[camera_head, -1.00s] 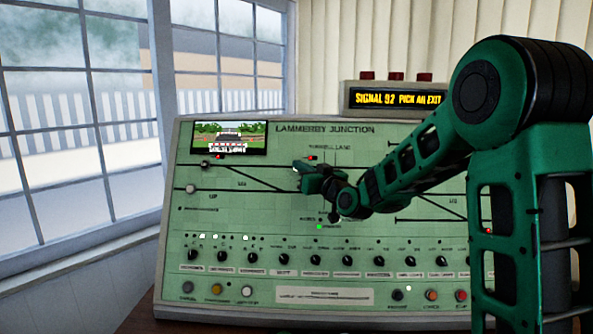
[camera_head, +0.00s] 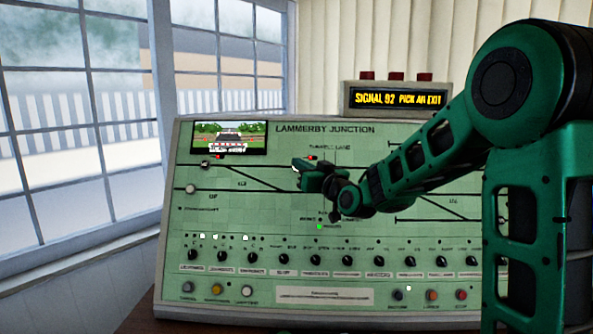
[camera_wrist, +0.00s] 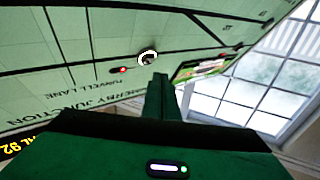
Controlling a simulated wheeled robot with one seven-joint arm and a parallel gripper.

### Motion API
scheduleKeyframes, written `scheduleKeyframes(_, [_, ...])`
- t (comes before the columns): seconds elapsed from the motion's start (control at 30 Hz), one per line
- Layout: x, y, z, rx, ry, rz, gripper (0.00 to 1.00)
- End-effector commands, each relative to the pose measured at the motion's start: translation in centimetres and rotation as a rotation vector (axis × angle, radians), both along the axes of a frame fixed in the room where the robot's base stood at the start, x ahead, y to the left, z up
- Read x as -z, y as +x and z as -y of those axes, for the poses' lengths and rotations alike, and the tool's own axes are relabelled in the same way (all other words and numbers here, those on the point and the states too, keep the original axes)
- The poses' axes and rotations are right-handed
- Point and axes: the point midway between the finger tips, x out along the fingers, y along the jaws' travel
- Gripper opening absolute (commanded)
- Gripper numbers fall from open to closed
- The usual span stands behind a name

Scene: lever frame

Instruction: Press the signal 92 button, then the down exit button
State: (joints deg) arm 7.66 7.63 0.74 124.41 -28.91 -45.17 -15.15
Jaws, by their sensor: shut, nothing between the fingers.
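The green signal panel (camera_head: 230,215) is headed Lammerby Junction and carries a black track diagram. My gripper (camera_head: 300,168) is shut and empty, close to the panel's upper middle below the Tunnell Lane label. In the wrist view my gripper's fingers (camera_wrist: 160,82) point at a round button with a bright white ring (camera_wrist: 148,57), beside a small red light (camera_wrist: 122,70). I cannot tell if they touch. The display (camera_head: 397,99) reads "SIGNAL 92 PICK AN EXIT". I cannot read which button is the down exit; my arm hides part of the right side.
A pale round button (camera_head: 191,189) and a dark one (camera_head: 205,163) sit on the diagram's left. A row of black knobs (camera_head: 284,258) and several coloured buttons (camera_head: 217,289) lie lower down. A small screen (camera_head: 229,137) is at top left. Windows (camera_head: 80,120) stand left.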

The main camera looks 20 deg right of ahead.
Motion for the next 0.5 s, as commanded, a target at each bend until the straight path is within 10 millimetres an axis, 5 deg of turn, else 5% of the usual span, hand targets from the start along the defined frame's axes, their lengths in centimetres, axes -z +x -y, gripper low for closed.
scheduleKeyframes(0.5, [-1.8, -3.3, -1.2, -0.001, 0.000, 0.000, 0.00])
